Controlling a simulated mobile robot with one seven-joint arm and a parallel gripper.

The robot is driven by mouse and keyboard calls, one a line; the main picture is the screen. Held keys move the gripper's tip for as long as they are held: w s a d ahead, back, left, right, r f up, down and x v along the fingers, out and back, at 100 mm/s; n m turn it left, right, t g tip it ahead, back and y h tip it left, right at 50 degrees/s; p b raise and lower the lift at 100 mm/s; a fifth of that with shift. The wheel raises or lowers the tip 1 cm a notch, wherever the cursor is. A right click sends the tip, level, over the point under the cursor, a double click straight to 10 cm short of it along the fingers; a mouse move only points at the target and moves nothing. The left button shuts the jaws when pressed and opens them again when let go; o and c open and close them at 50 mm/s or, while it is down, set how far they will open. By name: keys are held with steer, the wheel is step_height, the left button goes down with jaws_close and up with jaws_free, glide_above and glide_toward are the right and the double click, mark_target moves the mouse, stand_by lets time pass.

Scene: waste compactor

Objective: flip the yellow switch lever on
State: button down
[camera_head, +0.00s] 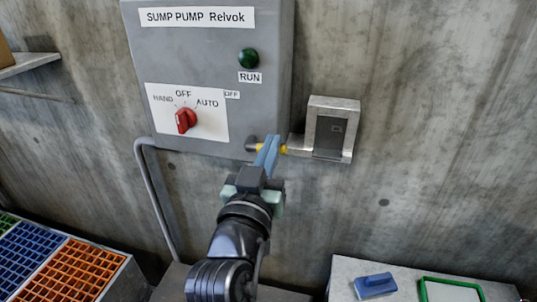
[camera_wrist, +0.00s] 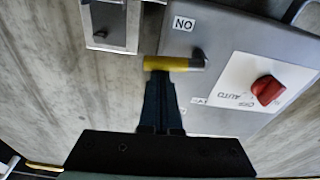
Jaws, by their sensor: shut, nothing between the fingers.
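The yellow switch lever (camera_head: 284,150) sticks out sideways from the lower right of the grey pump box (camera_head: 195,60). Its middle is hidden behind my fingers in the head view. In the wrist view the lever (camera_wrist: 172,64) lies roughly level, with a dark end at the box side. It lies between the ON label (camera_wrist: 183,24) and the small OFF label (camera_wrist: 198,101). My gripper (camera_head: 269,144) is shut and empty, with its fingertips right at the lever. In the wrist view the fingertips (camera_wrist: 160,78) meet the lever's edge; I cannot tell if they touch.
A red selector knob (camera_head: 186,120) and a green RUN lamp (camera_head: 249,58) are on the box front. A metal wall fixture (camera_head: 333,112) stands close to the right of the lever. A conduit (camera_head: 153,195) runs down at left. Bare concrete wall lies further right.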

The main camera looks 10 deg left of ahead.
steer(key=shift+d, duration=0.1)
stand_by(0.7)
steer(key=r+p, duration=0.1)
steer(key=r, duration=0.1)
steer(key=w+r+p, duration=0.1)
steer(key=r+p, duration=0.1)
steer(key=shift+r+p, duration=0.25)
steer(key=shift+p, duration=0.05)
steer(key=s+f+b, duration=0.2)
steer(key=s, duration=0.8)
steer(key=shift+a+b, duration=0.25)
steer(key=shift+b, duration=0.15)
steer(key=shift+f, duration=0.1)
steer(key=s+d+r+t+p, duration=0.2)
steer(key=d+r, duration=0.1)
steer(key=r, duration=0.8)
steer(key=s+d+r+t+p, duration=0.2)
steer(key=s+d+r+t, duration=0.1)
steer(key=r, duration=0.9)
steer(key=s+d+r+t+p, duration=0.2)
steer(key=s+d+r+p, duration=0.1)
steer(key=r, duration=0.8)
steer(key=shift+r+m+t, duration=0.3)
steer(key=shift+r+t, duration=0.1)
